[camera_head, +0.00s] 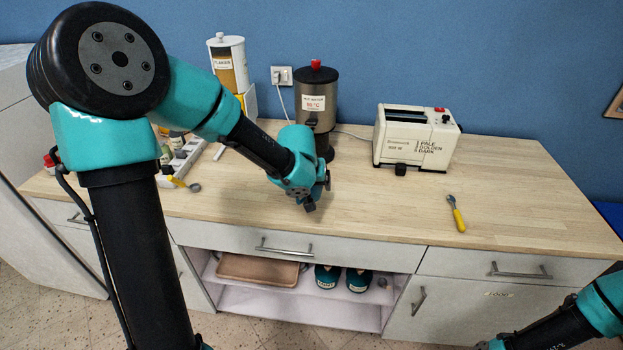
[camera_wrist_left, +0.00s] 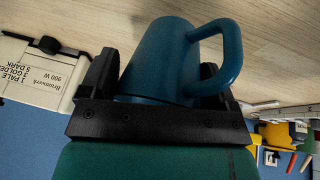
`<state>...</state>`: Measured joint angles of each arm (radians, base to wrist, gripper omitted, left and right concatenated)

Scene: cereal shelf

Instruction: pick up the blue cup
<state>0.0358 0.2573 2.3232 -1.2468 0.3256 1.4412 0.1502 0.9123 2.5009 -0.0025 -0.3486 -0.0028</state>
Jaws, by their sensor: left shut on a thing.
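The blue cup (camera_wrist_left: 160,58) fills the middle of the left wrist view, its handle pointing right. My left gripper (camera_wrist_left: 157,80) has a black finger on each side of the cup and is shut on it. In the head view my left gripper (camera_head: 313,198) is over the front of the counter, before the water heater. There the cup is mostly hidden behind the gripper. I cannot tell whether the cup touches the counter. Only part of my right arm (camera_head: 560,330) shows at the bottom right; its fingers are not clear.
A dark water heater (camera_head: 316,105) stands close behind the left gripper. A white toaster (camera_head: 415,138) stands to the right. A yellow-handled utensil (camera_head: 457,214) lies on the right of the counter (camera_head: 540,190). Below, an open shelf (camera_head: 335,312) holds a brown tray (camera_head: 258,270) and two dark teal items.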

